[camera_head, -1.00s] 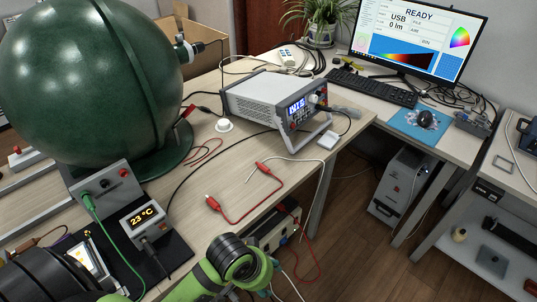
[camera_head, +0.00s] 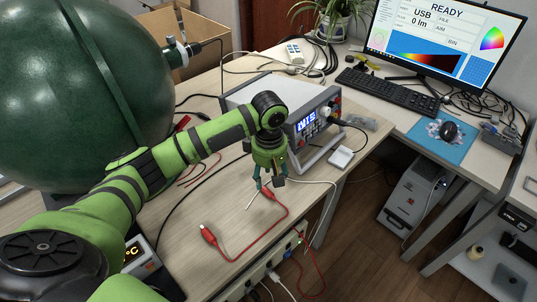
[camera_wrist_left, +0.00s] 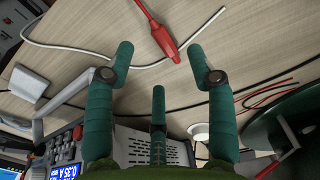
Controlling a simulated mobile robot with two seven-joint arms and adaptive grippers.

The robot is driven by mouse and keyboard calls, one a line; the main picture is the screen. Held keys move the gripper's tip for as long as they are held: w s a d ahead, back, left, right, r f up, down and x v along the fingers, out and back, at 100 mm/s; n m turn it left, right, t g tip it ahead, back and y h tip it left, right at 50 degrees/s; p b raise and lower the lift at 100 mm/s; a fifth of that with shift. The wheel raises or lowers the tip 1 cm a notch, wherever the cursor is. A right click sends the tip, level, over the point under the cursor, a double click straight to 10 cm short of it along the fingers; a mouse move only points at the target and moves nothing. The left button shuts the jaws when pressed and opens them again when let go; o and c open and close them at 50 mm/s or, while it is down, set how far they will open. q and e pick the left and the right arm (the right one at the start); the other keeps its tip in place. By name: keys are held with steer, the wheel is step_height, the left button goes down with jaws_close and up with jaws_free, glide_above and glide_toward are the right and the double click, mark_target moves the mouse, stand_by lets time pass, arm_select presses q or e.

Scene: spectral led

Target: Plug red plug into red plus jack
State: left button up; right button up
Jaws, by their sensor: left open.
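A red cable with a plug at each end lies on the wooden bench. One red plug (camera_head: 270,193) is right beside the fingertips of my left gripper (camera_head: 265,184), which reaches down in front of the bench instrument (camera_head: 300,124). In the left wrist view, this red plug (camera_wrist_left: 165,42) lies just beyond the gap between the spread green fingers of my left gripper (camera_wrist_left: 161,60). The gripper is open and empty. The other red plug (camera_head: 208,233) lies nearer on the bench. I cannot pick out the red plus jack for certain. The right gripper is not in view.
A large green sphere (camera_head: 85,90) stands at the left. A white cable (camera_wrist_left: 100,47) runs across the bench near the plug. The bench edge is close by.

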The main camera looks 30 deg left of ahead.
mark_target(268, 189)
arm_select(q)
steer(key=shift+w+a+r+n, duration=0.3)
steer(key=shift+w+a, duration=0.2)
steer(key=f, duration=0.5)
steer(key=shift+s+d+f, duration=0.1)
steer(key=shift+s+f, duration=0.05)
steer(key=shift+s, duration=0.15)
steer(key=shift+f, duration=0.55)
jaws_close()
steer(key=c, duration=0.8)
jaws_free()
jaws_close()
steer(key=shift+r+p, duration=0.75)
steer(key=shift+p, duration=0.5)
steer(key=shift+r+p, duration=1.05)
steer(key=shift+p, duration=0.6)
arm_select(e)
steer(key=shift+s+d+r, duration=0.1)
steer(key=shift+s+r, duration=0.05)
steer(key=shift+r, duration=2.75)
